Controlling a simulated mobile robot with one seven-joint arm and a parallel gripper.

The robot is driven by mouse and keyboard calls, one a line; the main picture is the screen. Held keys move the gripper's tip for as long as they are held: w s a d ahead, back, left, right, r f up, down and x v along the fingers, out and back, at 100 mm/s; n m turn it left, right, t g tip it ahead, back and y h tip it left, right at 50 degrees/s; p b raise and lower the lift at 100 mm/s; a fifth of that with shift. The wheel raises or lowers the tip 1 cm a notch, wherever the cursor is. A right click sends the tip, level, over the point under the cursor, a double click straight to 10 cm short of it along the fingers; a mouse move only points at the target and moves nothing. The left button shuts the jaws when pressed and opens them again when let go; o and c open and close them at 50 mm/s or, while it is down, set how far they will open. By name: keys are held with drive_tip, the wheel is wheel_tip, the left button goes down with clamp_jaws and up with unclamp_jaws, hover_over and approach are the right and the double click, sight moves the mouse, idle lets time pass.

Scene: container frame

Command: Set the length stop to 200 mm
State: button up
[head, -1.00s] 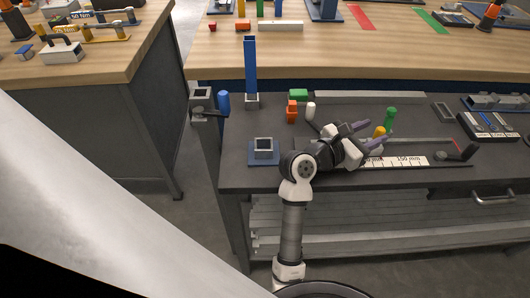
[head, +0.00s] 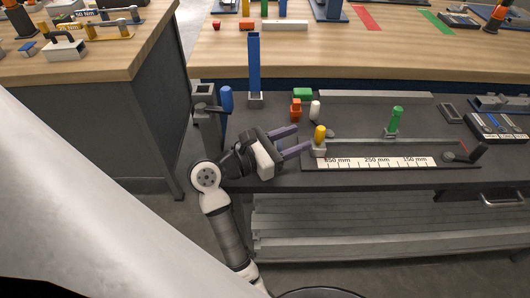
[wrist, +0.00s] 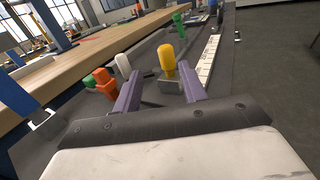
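The length stop is a slide with a yellow knob (head: 320,133) on a small grey block (head: 319,149). The scale also reads 250 mm and 150 mm. My gripper (head: 303,139) is just left of the knob, its purple fingers apart and pointing right. In the wrist view, the yellow knob (wrist: 167,58) stands just ahead between the fingertips (wrist: 159,70), closer to the right one. I cannot tell whether they touch it.
A green-handled piece (head: 396,121) stands behind the rail, right of centre. A dark stop with a red face (head: 472,152) is at the scale's right end. Orange (head: 296,109) and white (head: 315,110) pieces stand behind my gripper. A blue handle (head: 226,99) rises at the left edge.

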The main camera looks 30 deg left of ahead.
drive_tip(key=b+v, duration=0.1)
drive_tip(key=v, duration=0.6)
drive_tip(key=shift+w+d+r, duration=0.1)
drive_tip(key=shift+d, duration=0.05)
